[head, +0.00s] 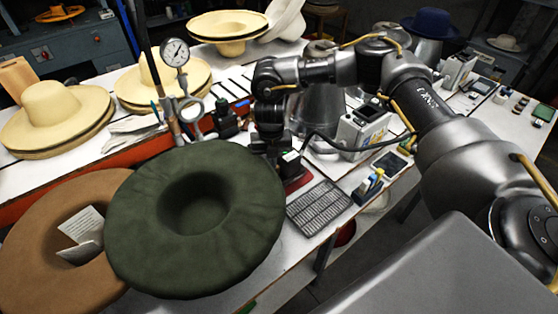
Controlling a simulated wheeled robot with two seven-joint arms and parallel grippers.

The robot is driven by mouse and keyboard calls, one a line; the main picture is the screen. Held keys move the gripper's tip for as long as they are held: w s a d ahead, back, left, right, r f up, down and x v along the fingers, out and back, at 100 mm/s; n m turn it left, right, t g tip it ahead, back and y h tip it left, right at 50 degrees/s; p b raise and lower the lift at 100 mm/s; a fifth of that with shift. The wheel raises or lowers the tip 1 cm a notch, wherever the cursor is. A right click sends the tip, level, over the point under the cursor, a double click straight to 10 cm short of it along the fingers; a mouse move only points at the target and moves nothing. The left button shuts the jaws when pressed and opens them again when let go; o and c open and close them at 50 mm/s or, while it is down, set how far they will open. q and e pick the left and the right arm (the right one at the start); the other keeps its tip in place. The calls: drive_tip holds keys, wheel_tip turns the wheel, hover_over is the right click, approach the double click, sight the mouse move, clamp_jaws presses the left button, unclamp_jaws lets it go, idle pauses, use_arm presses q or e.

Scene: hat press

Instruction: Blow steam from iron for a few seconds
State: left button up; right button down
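My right arm reaches in from the right and bends down. Its dark gripper (270,122) is at the black iron (288,160), beside the green hat's right edge. The fingers blend with the iron's dark body, so I cannot tell their grip. A small green light shows on the iron, with a dark red piece below it. A black hose runs from the iron to the grey steam unit (361,133). No steam is visible. The dark green felt hat (245,215) lies with its hollow crown facing up. My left gripper is not in view.
A metal grid rest (319,207) lies empty on the white table. A brown hat (55,225) with paper slips is at left. Straw-coloured hats (55,108) stand behind, and a pressure gauge (175,52) rises behind the green hat. Small bottles (370,187) stand near the front edge.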

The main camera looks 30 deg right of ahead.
wheel_tip(320, 180, up, 7)
drive_tip(key=p, duration=0.5)
drive_tip(key=shift+f, duration=0.1)
idle(0.5)
